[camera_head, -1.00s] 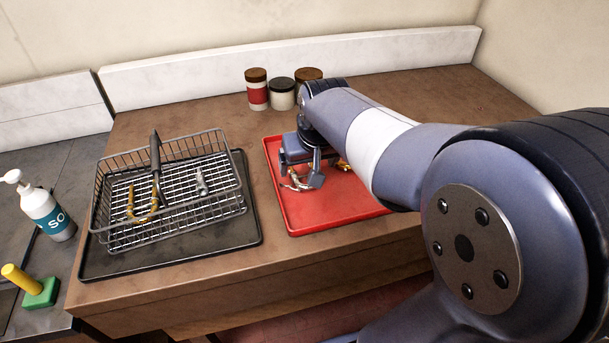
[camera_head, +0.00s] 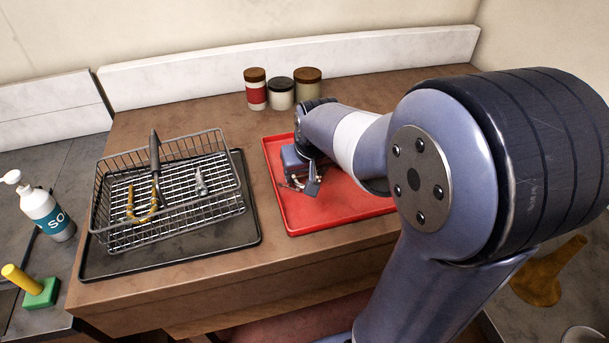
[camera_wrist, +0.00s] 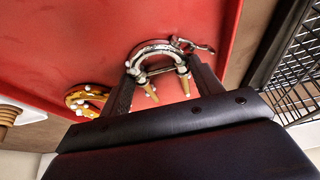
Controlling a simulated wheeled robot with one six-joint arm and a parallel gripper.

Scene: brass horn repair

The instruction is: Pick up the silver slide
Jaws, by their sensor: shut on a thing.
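The silver slide (camera_wrist: 152,50) is a U-shaped silver tube with brass-coloured ends and pale specks. In the wrist view it lies between the two fingers of my gripper (camera_wrist: 163,78), which is shut on it. In the head view, part of the slide (camera_head: 293,184) shows below my gripper (camera_head: 303,182), over the red tray (camera_head: 335,212). Much of it is hidden there by the gripper. I cannot tell whether it touches the tray.
A brass-coloured curved piece (camera_wrist: 84,97) lies on the tray beside my gripper. A wire basket (camera_head: 222,208) on a dark tray (camera_head: 250,229) stands left, holding a brush (camera_head: 155,150) and metal parts. Several jars (camera_head: 281,94) stand behind. Counter between the trays is clear.

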